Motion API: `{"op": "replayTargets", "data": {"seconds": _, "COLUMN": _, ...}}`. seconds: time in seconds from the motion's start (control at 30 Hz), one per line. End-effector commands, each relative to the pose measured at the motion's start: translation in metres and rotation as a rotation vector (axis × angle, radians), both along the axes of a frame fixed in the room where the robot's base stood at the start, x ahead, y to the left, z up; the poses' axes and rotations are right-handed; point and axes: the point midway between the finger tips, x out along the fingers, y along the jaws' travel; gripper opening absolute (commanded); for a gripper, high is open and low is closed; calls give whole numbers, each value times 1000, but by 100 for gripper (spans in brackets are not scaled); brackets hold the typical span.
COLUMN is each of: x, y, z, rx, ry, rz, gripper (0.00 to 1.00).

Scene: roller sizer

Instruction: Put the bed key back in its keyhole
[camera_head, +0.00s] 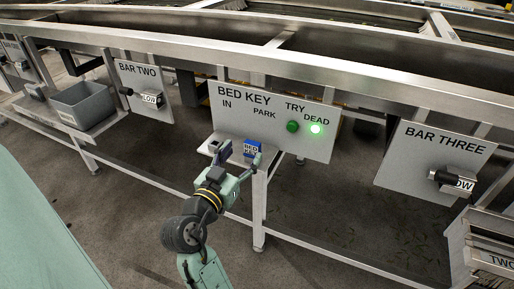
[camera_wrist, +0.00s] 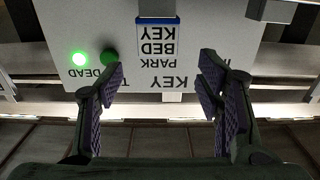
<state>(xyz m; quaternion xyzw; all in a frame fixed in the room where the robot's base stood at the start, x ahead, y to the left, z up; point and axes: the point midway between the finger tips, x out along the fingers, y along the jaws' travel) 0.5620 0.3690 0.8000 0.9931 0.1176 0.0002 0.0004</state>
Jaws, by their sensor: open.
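The bed key (camera_head: 251,148) is a small block with a blue and white face lettered BED KEY. It sits at the lower edge of the BED KEY panel (camera_head: 240,121), below the word PARK. In the wrist view the key (camera_wrist: 158,38) appears upside down, beyond the fingertips and between their lines. My gripper (camera_head: 237,160) is open and empty in front of the key; its purple-padded fingers (camera_wrist: 162,82) are spread wide. The word IN is left of PARK in the head view. I cannot make out the keyhole clearly; my gripper covers part of that area.
The panel carries a dark green button (camera_head: 292,126) and a lit green lamp (camera_head: 316,129) near TRY and DEAD. The BAR TWO panel (camera_head: 137,78) and a grey bin (camera_head: 84,106) are at left, the BAR THREE panel (camera_head: 410,160) at right. A metal leg (camera_head: 259,212) stands below.

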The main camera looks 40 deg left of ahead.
Motion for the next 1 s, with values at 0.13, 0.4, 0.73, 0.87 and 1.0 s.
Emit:
{"op": "replayTargets", "data": {"seconds": 0.13, "x": 11, "y": 2, "z": 1, "rx": 0, "ry": 0, "rz": 0, "gripper": 60}}
{"op": "replayTargets", "data": {"seconds": 0.4, "x": 47, "y": 9, "z": -1, "rx": -1, "ry": 2, "rz": -1, "gripper": 60}}
{"op": "replayTargets", "data": {"seconds": 0.73, "x": 61, "y": 13, "z": -4, "rx": 2, "ry": 1, "rz": 3, "gripper": 60}}
{"op": "replayTargets", "data": {"seconds": 0.87, "x": 61, "y": 13, "z": -4, "rx": 1, "ry": 1, "rz": 3, "gripper": 55}}
{"op": "replayTargets", "data": {"seconds": 1.0, "x": 61, "y": 13, "z": -4, "rx": 1, "ry": 1, "rz": 3, "gripper": 46}}
